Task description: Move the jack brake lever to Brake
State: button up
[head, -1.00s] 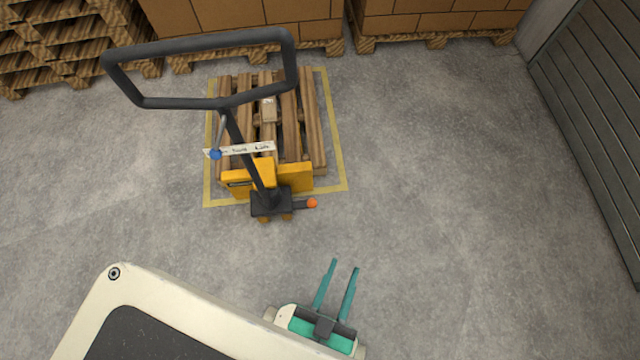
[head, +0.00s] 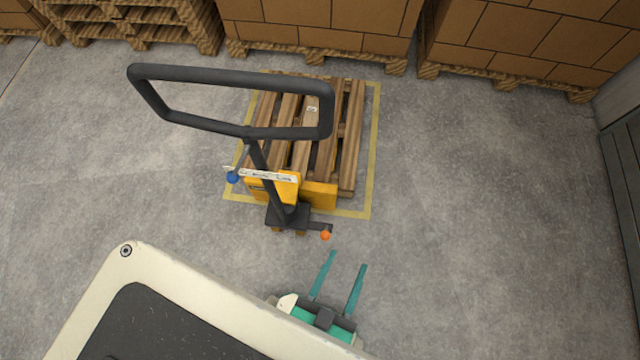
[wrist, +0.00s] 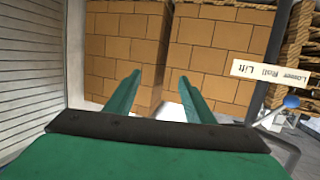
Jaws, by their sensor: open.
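The yellow and black pallet jack (head: 319,195) stands with its tall black handle (head: 230,77) upright towards me. A short dark lever with an orange knob (head: 325,236) sticks out at the right of its base. A lever with a blue knob (head: 232,177) sits by a white label strip (head: 268,176) on the handle. The blue knob (wrist: 291,101) and the upside-down label (wrist: 271,75) also show in the wrist view. My gripper (head: 348,259) is open and empty, just below and right of the orange knob, apart from it. The wrist view does not show the orange knob.
A wooden pallet (head: 350,130) lies behind the jack inside a yellow floor outline (head: 374,150). Stacked brown boxes (head: 530,45) and empty pallets (head: 150,25) line the back. A grey slatted surface (head: 625,170) is at right. The floor right of the jack is clear.

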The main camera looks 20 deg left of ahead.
jog(key=w+a+f+n+y, duration=0.1)
jog(key=w+f+n+y, duration=0.15)
jog(key=f, duration=1.15)
jog(key=w+f+n+y, duration=0.1)
jog(key=w+f+y, duration=0.15)
jog(key=f, duration=1.15)
jog(key=w+a+f+n+y, duration=0.1)
jog(key=a+f+y, duration=0.15)
jog(key=f, duration=0.35)
jog(key=w+a+f+n+y, duration=0.1)
jog(key=w+a+f+y, duration=0.15)
jog(key=f, duration=0.25)
jog(key=x, duration=0.9)
jog(key=shift+a+f+h, duration=0.35)
jog(key=shift+a+h, duration=0.05)
jog(key=shift+a, duration=0.15)
jog(key=shift+w+m, duration=0.15)
jog(key=shift+m, duration=0.1)
